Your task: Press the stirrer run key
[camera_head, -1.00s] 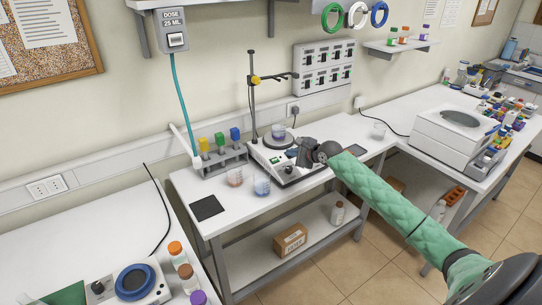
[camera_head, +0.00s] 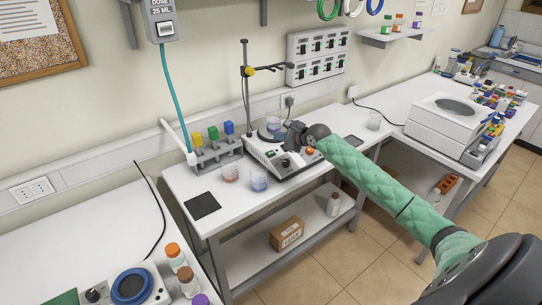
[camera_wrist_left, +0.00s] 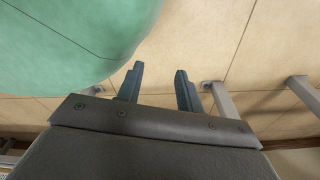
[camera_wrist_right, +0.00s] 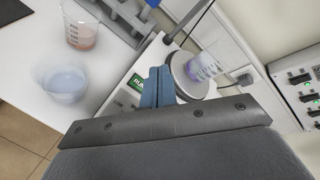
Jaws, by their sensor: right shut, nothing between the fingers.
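The stirrer (camera_head: 263,151) is a white box with a dark edge on the middle bench. A beaker (camera_head: 273,124) with bluish-purple liquid stands on its round plate, and it also shows in the right wrist view (camera_wrist_right: 204,67). My right gripper (camera_head: 288,142) is over the stirrer's front panel. In the right wrist view its two blue-grey fingers (camera_wrist_right: 157,85) are shut together with nothing between them. A green panel marked with letters like RUN (camera_wrist_right: 136,81) shows just left of the fingertips, partly hidden by them. Contact cannot be told. My left gripper (camera_wrist_left: 158,72) is open and empty above the floor.
Two beakers, one reddish (camera_head: 230,172) and one blue (camera_head: 259,180), stand left of the stirrer. A rack with coloured blocks (camera_head: 215,154) is behind them. A stand with a clamp (camera_head: 246,85) rises behind the stirrer. A black mat (camera_head: 202,205) lies at bench left.

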